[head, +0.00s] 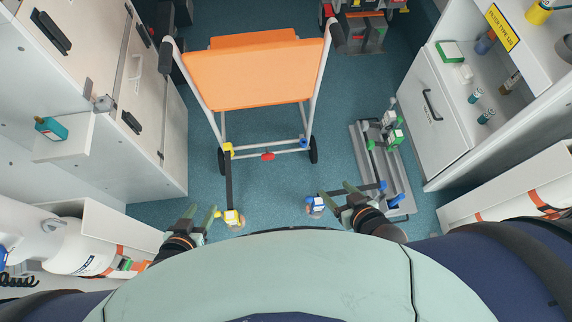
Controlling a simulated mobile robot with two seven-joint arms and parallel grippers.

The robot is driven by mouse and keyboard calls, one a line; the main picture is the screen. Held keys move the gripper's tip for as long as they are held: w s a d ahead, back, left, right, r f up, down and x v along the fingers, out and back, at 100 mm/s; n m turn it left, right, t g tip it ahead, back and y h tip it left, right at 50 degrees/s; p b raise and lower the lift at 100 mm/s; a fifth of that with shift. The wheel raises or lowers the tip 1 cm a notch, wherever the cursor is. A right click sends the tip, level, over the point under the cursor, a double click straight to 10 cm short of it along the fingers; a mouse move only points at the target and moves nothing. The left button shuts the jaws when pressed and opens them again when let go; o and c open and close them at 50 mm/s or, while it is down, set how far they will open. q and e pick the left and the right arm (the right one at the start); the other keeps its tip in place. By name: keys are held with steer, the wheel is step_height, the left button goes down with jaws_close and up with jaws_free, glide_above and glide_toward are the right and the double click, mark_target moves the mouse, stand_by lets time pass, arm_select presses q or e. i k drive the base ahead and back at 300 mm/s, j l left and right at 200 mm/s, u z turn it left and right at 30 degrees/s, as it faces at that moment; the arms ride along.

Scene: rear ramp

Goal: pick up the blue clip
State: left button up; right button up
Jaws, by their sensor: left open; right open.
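The blue clip (315,206) lies low in the middle of the head view, over the teal floor. A dark strap runs from beside it to the right, toward a blue fitting (383,186) by the floor rail. My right gripper (339,198) is just right of the clip, with its fingers apart and pointing toward it. I see a small gap between them and nothing held. My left gripper (201,210) is open and empty, well left of the clip. A yellow clip (233,218) on a dark strap lies between my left gripper and the blue clip.
An orange wheeled chair (250,78) stands ahead, with yellow, red and blue fittings on its lower frame. The grey floor rail (402,172) with green parts is at right. Cabinets (428,115) flank both sides. Some floor (270,190) is clear below the chair.

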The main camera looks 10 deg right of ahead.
mark_target(384, 184)
steer(key=z, duration=1.65)
